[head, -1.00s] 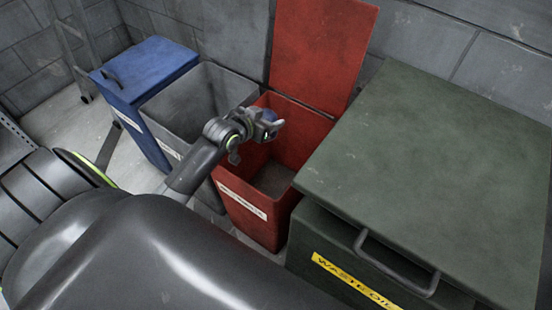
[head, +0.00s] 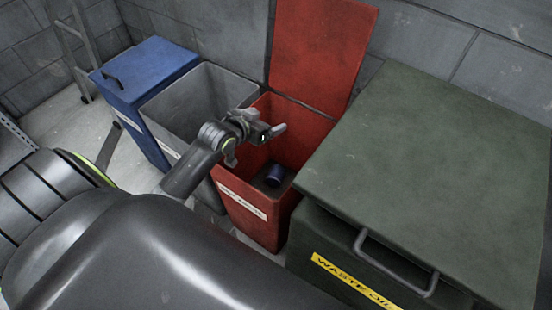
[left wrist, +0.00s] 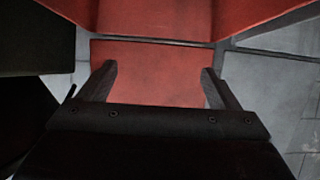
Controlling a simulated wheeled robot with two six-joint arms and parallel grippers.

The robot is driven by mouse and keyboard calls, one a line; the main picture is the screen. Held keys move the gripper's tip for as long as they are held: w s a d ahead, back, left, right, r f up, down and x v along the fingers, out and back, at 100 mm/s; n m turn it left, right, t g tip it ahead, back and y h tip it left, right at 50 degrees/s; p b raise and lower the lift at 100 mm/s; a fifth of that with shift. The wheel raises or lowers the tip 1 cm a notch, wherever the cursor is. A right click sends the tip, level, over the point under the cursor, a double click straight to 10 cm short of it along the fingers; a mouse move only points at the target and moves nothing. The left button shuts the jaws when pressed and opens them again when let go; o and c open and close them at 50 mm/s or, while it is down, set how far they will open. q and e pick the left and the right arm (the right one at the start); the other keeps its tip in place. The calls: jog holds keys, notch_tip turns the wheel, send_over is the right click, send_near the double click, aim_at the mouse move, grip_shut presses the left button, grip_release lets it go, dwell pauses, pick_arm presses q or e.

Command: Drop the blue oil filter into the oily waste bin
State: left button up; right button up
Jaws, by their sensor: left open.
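The blue oil filter (head: 274,175) lies inside the red bin (head: 250,213), low down near its floor. The red bin's lid (head: 322,52) stands open against the wall, and a white label with unreadable text is on its front. My left gripper (head: 278,131) is open and empty above the red bin's opening, apart from the filter. In the left wrist view the two fingers (left wrist: 158,88) are spread wide with red bin surfaces beyond them. The filter cannot be made out there. My right gripper is not in view.
A grey open bin (head: 180,100) stands left of the red one, and a blue lidded bin (head: 150,70) farther left. A large green waste oil container (head: 440,170) with a closed lid stands close on the right. A block wall is behind.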

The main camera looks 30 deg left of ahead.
pick_arm(q)
jog(key=p+v, duration=0.3)
jog(key=v, duration=1.3)
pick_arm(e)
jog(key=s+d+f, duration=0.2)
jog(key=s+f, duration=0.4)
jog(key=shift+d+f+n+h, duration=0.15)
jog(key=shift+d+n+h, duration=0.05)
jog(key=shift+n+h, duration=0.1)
